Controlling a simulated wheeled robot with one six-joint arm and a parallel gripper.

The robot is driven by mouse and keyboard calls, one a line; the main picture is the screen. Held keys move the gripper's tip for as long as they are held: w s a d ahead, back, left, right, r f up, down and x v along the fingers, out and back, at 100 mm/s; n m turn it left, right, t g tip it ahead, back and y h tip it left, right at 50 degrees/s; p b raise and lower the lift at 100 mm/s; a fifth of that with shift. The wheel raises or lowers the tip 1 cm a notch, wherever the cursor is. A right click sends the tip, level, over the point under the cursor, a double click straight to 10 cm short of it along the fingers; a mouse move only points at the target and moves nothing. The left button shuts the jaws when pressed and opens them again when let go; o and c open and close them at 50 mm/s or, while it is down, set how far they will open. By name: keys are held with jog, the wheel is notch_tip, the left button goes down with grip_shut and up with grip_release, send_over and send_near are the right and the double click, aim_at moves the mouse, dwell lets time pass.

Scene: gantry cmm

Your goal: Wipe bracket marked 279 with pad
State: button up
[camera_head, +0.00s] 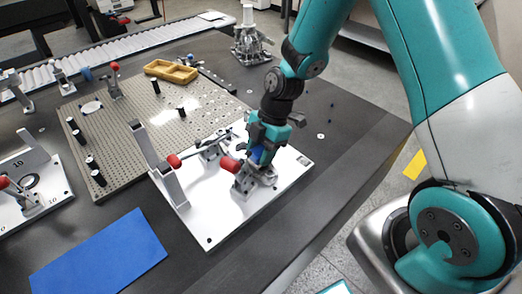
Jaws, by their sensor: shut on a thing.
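My gripper (264,150) is low over the right part of a white fixture plate (222,222). It is shut on a small blue thing, apparently the pad (257,154), which is mostly hidden by the jaws. Just below the jaws stands a grey clamp part with a red handle tip (229,164); I cannot tell whether the pad touches it. A tall grey bracket (160,165) stands upright at the left edge of the same plate, apart from my gripper. No number 279 is readable, so I cannot tell which part bears it.
A blue mat (100,258) lies at the front left. A perforated plate (135,130) with black pins and a yellow tray (171,71) is behind. Another red-handled clamp (205,150) stands near the bracket. The dark table (340,150) is mostly bare to the right.

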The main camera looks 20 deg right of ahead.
aim_at(255, 152)
jog(key=shift+s+a+f, duration=0.1)
jog(key=shift+s+a, duration=0.15)
jog(key=shift+a, duration=0.2)
jog(key=shift+s+a+f, duration=0.1)
jog(key=shift+s+a, duration=0.15)
jog(key=shift+a, duration=0.2)
jog(key=shift+w+a+r+p, duration=0.1)
jog(key=shift+a+r+p, duration=0.05)
jog(key=shift+r+p, duration=0.4)
jog(key=r+p, duration=0.2)
jog(key=r, duration=0.1)
jog(key=r+p, duration=0.1)
jog(key=r, duration=0.1)
jog(key=shift+w+d, duration=0.15)
jog(key=shift+d, duration=0.1)
grip_shut()
jog(key=shift+r, duration=0.2)
jog(key=shift+p, duration=0.3)
jog(key=shift+r+p, duration=1.2)
jog(key=shift+r, duration=0.4)
jog(key=shift+f, duration=0.1)
